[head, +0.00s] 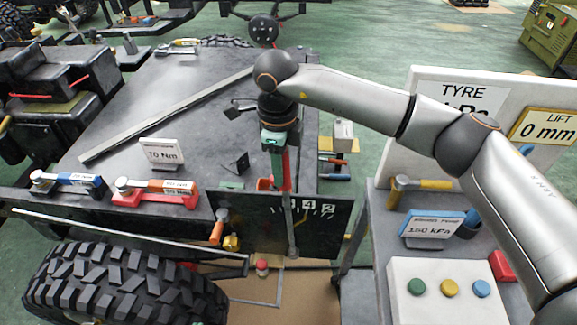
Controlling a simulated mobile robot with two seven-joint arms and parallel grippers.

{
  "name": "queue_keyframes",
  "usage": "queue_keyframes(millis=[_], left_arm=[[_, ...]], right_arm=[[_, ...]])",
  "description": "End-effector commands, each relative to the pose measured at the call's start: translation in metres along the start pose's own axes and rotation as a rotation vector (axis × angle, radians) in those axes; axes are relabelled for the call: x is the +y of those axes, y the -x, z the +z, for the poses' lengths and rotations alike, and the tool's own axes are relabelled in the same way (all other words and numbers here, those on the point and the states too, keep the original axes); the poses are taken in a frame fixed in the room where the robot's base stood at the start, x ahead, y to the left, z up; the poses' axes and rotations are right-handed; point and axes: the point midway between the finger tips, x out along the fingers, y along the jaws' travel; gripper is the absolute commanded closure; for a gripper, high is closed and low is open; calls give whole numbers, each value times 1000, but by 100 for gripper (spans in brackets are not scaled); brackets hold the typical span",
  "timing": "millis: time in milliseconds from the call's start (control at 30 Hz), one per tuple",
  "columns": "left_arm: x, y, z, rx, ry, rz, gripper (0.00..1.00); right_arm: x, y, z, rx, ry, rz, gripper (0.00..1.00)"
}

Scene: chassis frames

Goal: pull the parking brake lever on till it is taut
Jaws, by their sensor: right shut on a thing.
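The parking brake lever (291,225) shows as a thin grey rod in front of a dark plate with white marks and digits (313,209). It stands close to upright, its lower end near the plate's bottom edge. My right gripper (279,178) comes down from above, from an arm entering at the right. It is shut on the lever's upper part, where red shows beside the fingers. The gripper and wrist hide much of the grip. I cannot tell from this view how taut the brake is. My left gripper is not in view.
A dark chassis deck (190,90) carries a long grey bar, a 70 Nm sign (161,153) and tools in stands (155,192). A big tyre (125,285) is at the lower left. A grey cart (385,230) with a button box (447,290) and sign boards stands right.

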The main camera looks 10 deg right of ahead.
Motion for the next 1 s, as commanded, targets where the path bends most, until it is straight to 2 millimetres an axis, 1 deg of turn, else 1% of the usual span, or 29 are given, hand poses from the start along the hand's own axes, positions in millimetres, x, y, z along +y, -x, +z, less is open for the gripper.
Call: queue_keyframes(millis=[167, 200, 433, 667, 767, 867, 1000], left_arm=[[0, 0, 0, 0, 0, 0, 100], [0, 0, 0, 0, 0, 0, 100], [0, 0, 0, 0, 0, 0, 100], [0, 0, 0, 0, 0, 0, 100], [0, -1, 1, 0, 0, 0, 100], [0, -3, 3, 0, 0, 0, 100], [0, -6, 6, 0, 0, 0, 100]], right_arm=[[1, -1, 0, -2, 2, 3, 100], [1, -1, 0, -2, 3, 3, 59], [0, 0, 0, -1, 2, 1, 33], [0, 0, 0, -1, 1, 0, 33], [0, 5, 0, -2, 1, -2, 33], [-1, 16, 0, -3, 0, -4, 33], [-1, 44, 0, -4, 0, -5, 33]])
